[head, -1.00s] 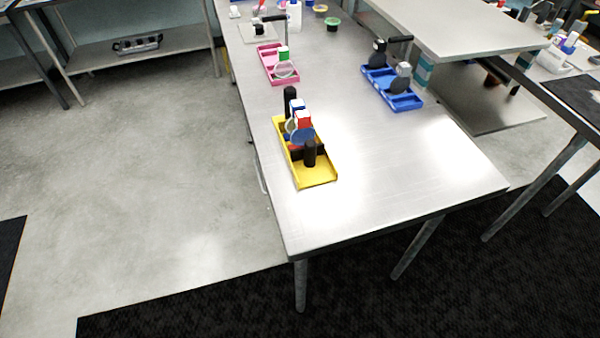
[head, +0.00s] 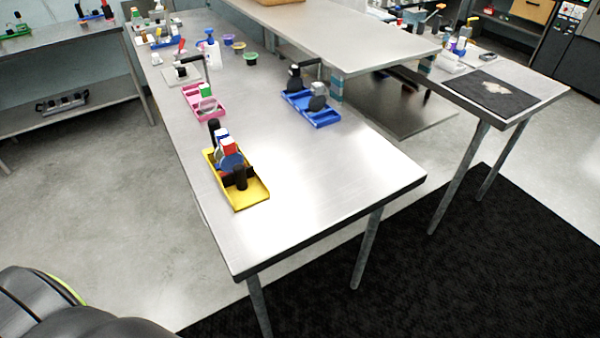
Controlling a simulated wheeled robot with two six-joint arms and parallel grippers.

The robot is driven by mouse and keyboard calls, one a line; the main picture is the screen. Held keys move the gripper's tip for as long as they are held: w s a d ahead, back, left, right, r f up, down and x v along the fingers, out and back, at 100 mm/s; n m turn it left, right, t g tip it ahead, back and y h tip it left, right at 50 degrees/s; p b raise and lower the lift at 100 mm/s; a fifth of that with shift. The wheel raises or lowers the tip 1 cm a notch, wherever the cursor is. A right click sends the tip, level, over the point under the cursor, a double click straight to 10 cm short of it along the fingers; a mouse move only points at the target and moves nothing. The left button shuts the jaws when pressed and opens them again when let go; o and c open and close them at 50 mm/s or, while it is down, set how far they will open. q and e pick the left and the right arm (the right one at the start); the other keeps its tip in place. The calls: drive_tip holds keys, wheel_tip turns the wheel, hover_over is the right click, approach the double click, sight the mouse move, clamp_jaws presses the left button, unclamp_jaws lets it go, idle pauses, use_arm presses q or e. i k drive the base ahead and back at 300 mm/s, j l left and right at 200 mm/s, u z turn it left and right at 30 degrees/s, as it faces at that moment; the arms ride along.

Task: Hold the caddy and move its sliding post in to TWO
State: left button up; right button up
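A yellow caddy (head: 250,194) stands near the left edge of the metal table. It holds a black upright post (head: 241,178) near its front end and another black upright (head: 214,131) at its back end. Red, white and blue items (head: 229,150) sit between them. Any marking such as TWO is too small to read. A blue caddy (head: 325,117) and a pink caddy (head: 205,107) stand farther back; the task's caddy is not certain from this view. Neither gripper shows; a dark rounded part of mine is at the lower left.
The metal table (head: 310,190) has free room right of and in front of the yellow caddy. A raised shelf (head: 350,40) overhangs its back right. Small tubs (head: 250,58) stand farther back. A black mat (head: 400,260) covers the floor at right.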

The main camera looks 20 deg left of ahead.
sight(240, 174)
drive_tip(key=j+z, duration=1.2)
